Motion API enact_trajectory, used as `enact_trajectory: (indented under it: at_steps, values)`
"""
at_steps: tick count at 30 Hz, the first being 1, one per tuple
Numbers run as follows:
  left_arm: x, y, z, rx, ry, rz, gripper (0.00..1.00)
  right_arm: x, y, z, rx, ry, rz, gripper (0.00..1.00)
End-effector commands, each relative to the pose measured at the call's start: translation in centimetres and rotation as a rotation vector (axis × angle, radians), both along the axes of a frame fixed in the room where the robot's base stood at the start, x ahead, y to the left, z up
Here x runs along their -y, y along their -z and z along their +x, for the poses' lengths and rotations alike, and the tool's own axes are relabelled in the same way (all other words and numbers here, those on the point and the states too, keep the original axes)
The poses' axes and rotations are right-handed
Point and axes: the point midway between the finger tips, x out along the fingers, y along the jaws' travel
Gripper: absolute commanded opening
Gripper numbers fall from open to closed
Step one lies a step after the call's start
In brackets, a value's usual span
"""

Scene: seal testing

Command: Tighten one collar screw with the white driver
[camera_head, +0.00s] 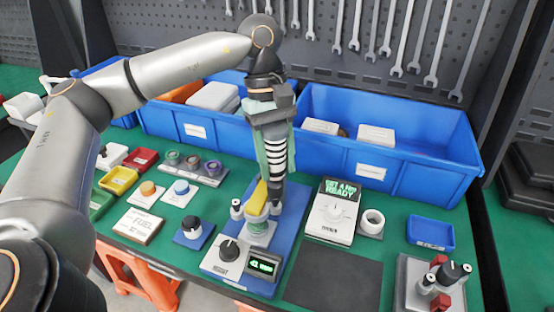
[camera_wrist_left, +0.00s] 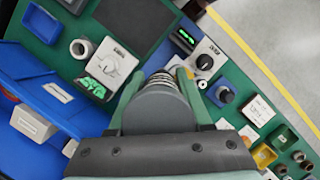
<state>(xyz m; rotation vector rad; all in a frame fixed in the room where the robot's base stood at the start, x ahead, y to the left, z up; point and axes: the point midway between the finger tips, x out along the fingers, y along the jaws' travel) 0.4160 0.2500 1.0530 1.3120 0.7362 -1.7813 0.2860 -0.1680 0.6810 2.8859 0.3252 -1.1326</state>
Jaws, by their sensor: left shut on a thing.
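My left gripper (camera_head: 277,170) is shut on a ribbed, black-and-white banded tool, which looks like the white driver (camera_head: 276,153). The driver points down, and its dark lower end is over the blue fixture (camera_head: 293,213). In the left wrist view the green fingers flank the driver's grey cylindrical body (camera_wrist_left: 157,104). On the fixture a yellow part (camera_head: 256,197) stands above a green-and-white collar (camera_head: 258,222), beside the driver. Small dark-and-white screws stand left (camera_head: 237,209) and right (camera_head: 275,208) of it. I cannot tell whether the driver touches a screw. My right gripper is out of view.
A black-knob dial (camera_head: 229,250) and green display (camera_head: 263,266) sit at the fixture's front. A white dial unit (camera_head: 333,216) reading READY stands to the right, beside a white ring (camera_head: 373,221). Blue bins (camera_head: 400,180) line the back. A dark mat (camera_head: 333,280) lies empty in front.

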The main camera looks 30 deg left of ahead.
Motion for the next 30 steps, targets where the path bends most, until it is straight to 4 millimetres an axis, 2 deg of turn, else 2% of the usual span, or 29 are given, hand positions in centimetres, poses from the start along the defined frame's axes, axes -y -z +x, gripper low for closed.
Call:
enact_trajectory:
  at_steps: [30]
  values:
    - [0.02,0.8,0.02,0.003,0.0,-0.002,0.0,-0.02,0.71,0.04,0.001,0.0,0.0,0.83]
